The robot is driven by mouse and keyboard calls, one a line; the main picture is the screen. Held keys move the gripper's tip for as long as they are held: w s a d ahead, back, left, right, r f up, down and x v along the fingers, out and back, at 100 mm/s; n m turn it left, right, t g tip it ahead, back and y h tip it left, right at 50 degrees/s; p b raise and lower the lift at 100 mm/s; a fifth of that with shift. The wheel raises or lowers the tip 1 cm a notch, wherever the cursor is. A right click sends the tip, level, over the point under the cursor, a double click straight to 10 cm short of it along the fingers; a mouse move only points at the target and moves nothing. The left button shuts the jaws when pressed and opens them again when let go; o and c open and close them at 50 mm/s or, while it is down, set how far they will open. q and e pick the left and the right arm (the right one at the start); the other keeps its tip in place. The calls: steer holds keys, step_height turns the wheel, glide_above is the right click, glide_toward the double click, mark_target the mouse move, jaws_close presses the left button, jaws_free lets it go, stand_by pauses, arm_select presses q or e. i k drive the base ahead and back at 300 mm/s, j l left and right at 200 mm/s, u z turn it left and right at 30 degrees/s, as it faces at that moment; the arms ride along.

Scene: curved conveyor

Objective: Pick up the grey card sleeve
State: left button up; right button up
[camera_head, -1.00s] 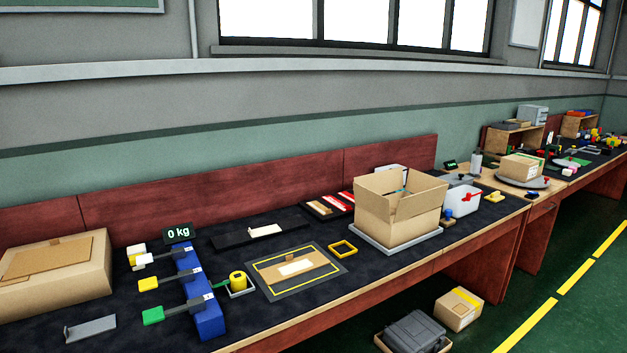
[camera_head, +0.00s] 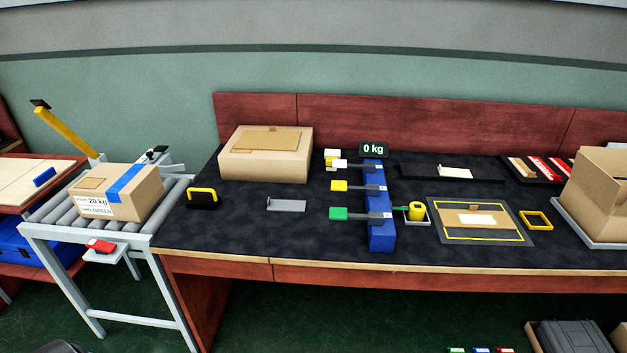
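A flat grey piece (camera_head: 286,205), which looks like the grey card sleeve, lies on the dark table top. It is in front of the closed cardboard box and left of the blue rack. A small raised edge shows at its left end. Nothing covers it or touches it. Neither of my grippers is in the view.
A closed cardboard box (camera_head: 265,154) stands behind. A blue rack (camera_head: 380,205) with coloured-handled tools stands to the right. A black and yellow item (camera_head: 202,197) lies to the left. A roller conveyor (camera_head: 60,215) carries a taped box (camera_head: 117,192). The table around the grey piece is clear.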

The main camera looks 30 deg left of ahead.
mark_target(273, 205)
steer(key=u, duration=1.2)
